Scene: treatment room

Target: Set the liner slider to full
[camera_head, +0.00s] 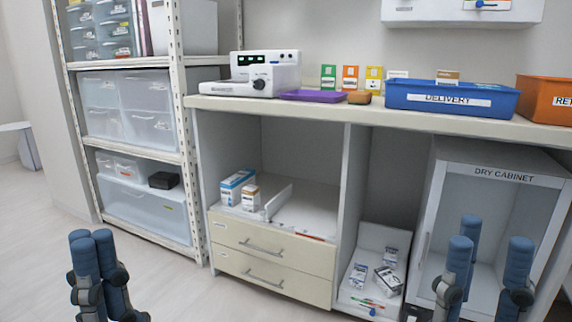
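A slanted white tray (347,296) sits in the low middle bay, with a coloured strip and a blue knob (373,311) at its front edge. Another coloured strip (309,237) shows at the front of the shelf above the drawers. A wall unit (440,12) at the top has a coloured scale and a blue knob (480,4). I cannot read which is the liner slider. My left gripper (94,245) is at the lower left, its blue fingers close together and empty. My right gripper (490,248) is in front of the dry cabinet, fingers spread and empty.
A dry cabinet (505,174) stands at the right. The counter (300,107) holds a white device (264,74), a purple tray (312,96), a blue delivery bin (452,98) and an orange bin (545,99). Drawers (268,242) are below. Floor at the left is clear.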

